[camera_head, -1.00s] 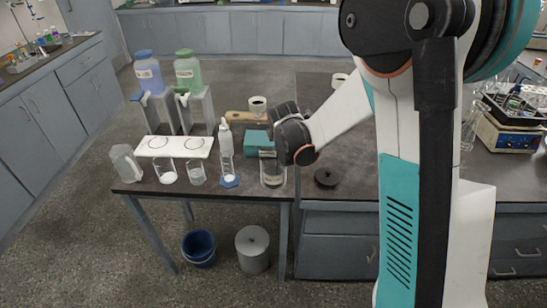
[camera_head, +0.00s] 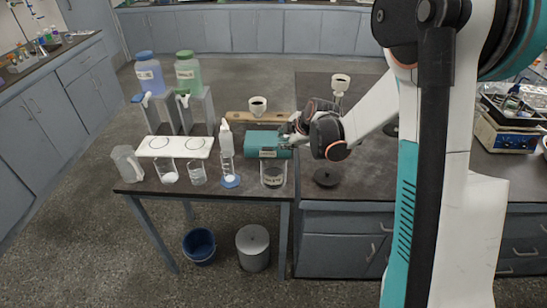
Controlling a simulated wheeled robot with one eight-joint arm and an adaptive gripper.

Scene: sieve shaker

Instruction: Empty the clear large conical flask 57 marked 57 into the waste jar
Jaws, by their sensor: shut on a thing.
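The waste jar (camera_head: 273,177) is a clear glass jar with a dark label, upright at the front edge of the left table, with no lid on it. A black round lid (camera_head: 327,177) lies to its right. My gripper (camera_head: 287,132) is above and behind the jar, by the right end of a teal box-like thing (camera_head: 262,144). Its fingers are small and partly hidden by my wrist. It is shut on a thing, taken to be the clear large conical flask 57. The flask's outline, its mark and any contents cannot be made out.
The bench right of the lid is partly hidden by my arm.

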